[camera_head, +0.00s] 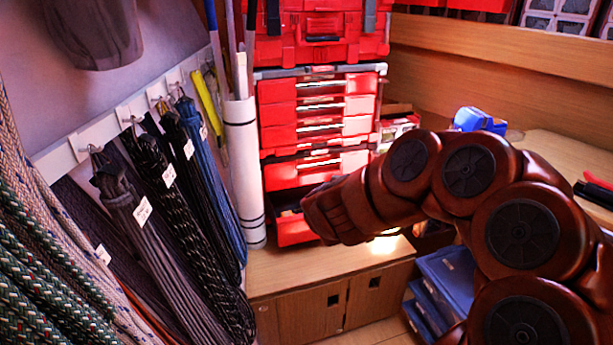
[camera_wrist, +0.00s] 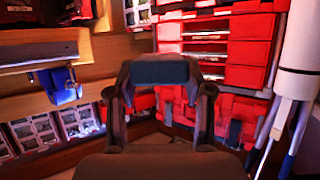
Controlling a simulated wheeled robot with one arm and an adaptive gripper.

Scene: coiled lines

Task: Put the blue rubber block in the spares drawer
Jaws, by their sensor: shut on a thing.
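The blue rubber block (camera_wrist: 160,71) is a dark blue piece held at the tips of my gripper (camera_wrist: 162,76) in the wrist view. The two fingers close on it from either side. In the head view my arm hides the gripper and the block. A red drawer (camera_head: 296,230) at the bottom of the red drawer stack (camera_head: 280,128) stands pulled out, with dark contents partly showing. The end of my arm is just right of this drawer and covers part of it. I cannot read any label marking it as the spares drawer.
A wooden bench top (camera_head: 285,270) lies under the stack. A white rolled tube (camera_head: 241,165) stands close on its left, and coiled ropes (camera_head: 150,200) hang along the left wall. A bright blue object (camera_head: 478,119) sits on the right counter. Blue bins (camera_head: 448,280) stand below.

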